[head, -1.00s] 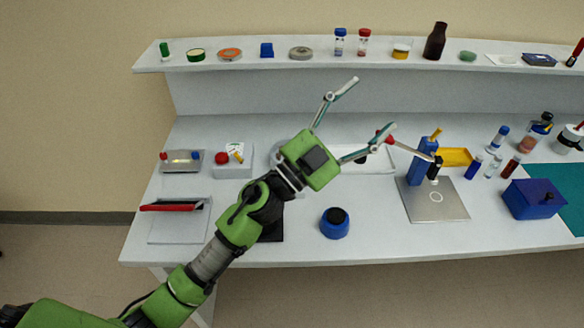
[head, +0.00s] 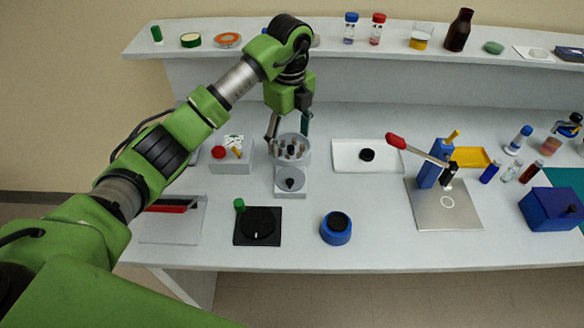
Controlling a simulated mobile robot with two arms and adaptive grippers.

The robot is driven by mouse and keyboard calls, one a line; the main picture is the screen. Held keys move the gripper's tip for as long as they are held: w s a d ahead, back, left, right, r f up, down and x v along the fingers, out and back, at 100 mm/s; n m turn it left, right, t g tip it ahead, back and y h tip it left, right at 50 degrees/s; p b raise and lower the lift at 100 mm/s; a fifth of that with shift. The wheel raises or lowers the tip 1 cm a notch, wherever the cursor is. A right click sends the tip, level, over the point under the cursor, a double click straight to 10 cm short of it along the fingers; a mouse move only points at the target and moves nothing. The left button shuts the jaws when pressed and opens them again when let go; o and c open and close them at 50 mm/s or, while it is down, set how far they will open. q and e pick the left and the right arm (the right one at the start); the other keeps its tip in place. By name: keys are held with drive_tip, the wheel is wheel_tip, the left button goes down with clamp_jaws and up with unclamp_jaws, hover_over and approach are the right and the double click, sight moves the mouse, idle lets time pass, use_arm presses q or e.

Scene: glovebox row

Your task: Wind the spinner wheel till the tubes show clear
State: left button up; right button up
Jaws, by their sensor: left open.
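A white spinner unit (head: 289,187) stands at the middle left of the bench. On its back part is a round clear bowl with several brownish tubes (head: 292,150) in it; whether they are clear or cloudy is too small to tell. A dark knob sits on a grey disc on its front part. In front lies a black square base with a black wheel (head: 258,223) and an upright green handle (head: 239,205) at its back left edge. My left gripper (head: 287,136) is open and points down, its fingers at either side of the bowl's back. Contact cannot be told.
A white box with a red knob (head: 218,152) stands left of the spinner. A blue pot (head: 336,228) is right of the wheel. A white tray (head: 345,160) and a lever press (head: 428,172) stand further right. The shelf (head: 360,59) runs behind.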

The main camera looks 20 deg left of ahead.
sight(290, 173)
use_arm(q)
drive_tip(key=f+p, duration=0.1)
drive_tip(key=f, duration=0.3)
drive_tip(key=f+p, duration=0.1)
drive_tip(key=f, duration=0.3)
drive_tip(key=f+p, duration=0.1)
drive_tip(key=f, duration=0.3)
drive_tip(key=shift+s+d, duration=0.1)
drive_tip(key=shift+s, duration=0.15)
drive_tip(key=shift+f+p, duration=0.3)
drive_tip(key=shift+f, duration=0.25)
drive_tip(key=c, duration=0.8)
